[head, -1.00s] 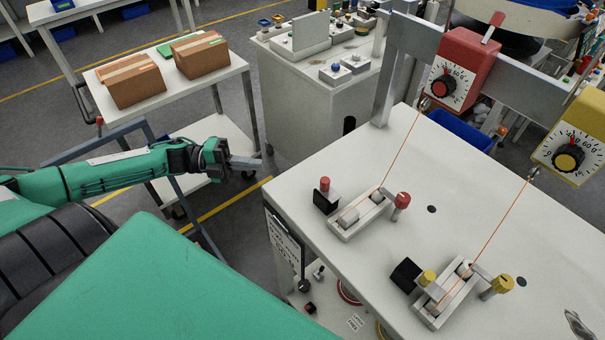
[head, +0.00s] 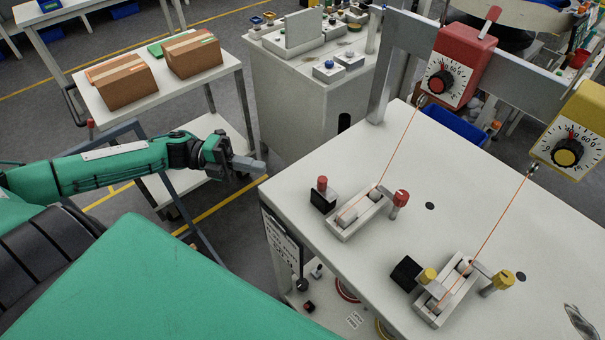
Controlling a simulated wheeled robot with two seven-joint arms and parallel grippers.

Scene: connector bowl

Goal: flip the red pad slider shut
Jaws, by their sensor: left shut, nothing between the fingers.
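The red pad fixture is a pale rail (head: 356,219) on the near-left part of the white table. A black block (head: 322,202) with a red knob (head: 322,183) stands at the rail's left side, and a red-capped lever (head: 399,199) is at its right end. An orange wire runs from the rail up to the red dial box (head: 455,67). I cannot tell exactly how the slider is seated. My left gripper (head: 249,164) is shut and empty, off the table's left edge and apart from the fixture. My right gripper is not in view.
A yellow-knobbed fixture (head: 446,293) stands to the right on the same table (head: 520,215), below a yellow dial box (head: 572,140). A grey post (head: 386,85) rises at the back. A white cart (head: 170,100) with cardboard boxes is behind my left arm.

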